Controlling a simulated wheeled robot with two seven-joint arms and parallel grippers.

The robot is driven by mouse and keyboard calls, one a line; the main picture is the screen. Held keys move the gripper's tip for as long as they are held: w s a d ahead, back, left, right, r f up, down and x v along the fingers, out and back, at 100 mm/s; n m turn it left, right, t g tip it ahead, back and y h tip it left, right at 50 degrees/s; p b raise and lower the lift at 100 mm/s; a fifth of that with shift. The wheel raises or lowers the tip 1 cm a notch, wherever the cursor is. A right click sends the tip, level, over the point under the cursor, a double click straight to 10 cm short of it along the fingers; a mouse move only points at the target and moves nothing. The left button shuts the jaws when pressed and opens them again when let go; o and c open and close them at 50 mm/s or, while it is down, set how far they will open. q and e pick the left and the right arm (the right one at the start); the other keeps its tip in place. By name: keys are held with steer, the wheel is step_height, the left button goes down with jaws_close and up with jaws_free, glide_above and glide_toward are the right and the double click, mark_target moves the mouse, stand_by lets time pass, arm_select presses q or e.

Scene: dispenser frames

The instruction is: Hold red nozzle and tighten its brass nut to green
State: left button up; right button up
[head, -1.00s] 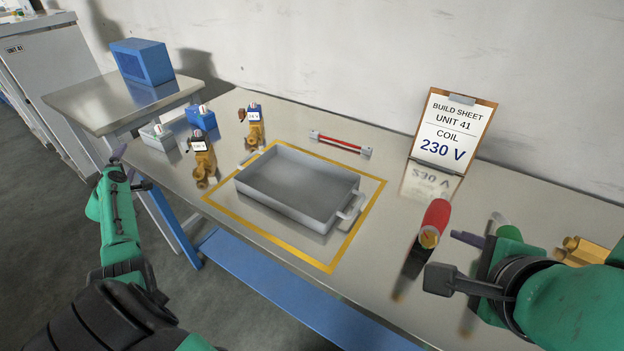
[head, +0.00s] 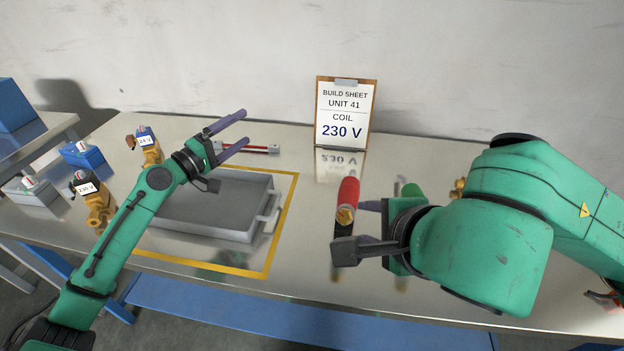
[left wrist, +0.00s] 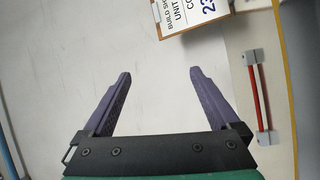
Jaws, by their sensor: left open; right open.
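The red nozzle (head: 348,190) is on the steel bench right of the tray, with its brass nut (head: 344,215) at the end nearer me. No green mark shows on the nut from here. I cannot tell if the finger touches. My left gripper (head: 244,128) is open and empty above the back of the tray, well left of the nozzle. Its two fingers are apart in the left wrist view (left wrist: 160,75), with nothing between them.
The grey tray (head: 205,228) lies inside a yellow outline. A red bar with grey ends (head: 262,149) lies behind it. The build sheet stand (head: 345,115) reads 230 V. A brass part (head: 459,188) is partly hidden behind my right arm.

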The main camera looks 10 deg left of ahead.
mark_target(345, 196)
arm_select(q)
steer(key=s+d+f+m+g+h, duration=0.1)
steer(key=s+d+f+g+h, duration=0.15)
steer(key=d, duration=0.45)
steer(key=s+d+f+m+g+h, duration=0.1)
steer(key=s+d+g+h, duration=0.1)
steer(key=s+d, duration=0.35)
steer(key=s+d+f+m+g+h, duration=0.1)
steer(key=d+g+h, duration=0.1)
steer(key=d, duration=0.6)
step_height(345, 196, down, 7)
steer(key=shift+a, duration=0.1)
steer(key=x, duration=0.5)
steer(key=f+x, duration=0.1)
steer(key=x, duration=0.1)
steer(key=shift+w+d, duration=0.15)
steer(key=shift+d, duration=0.1)
steer(key=shift+r, duration=0.1)
jaws_close()
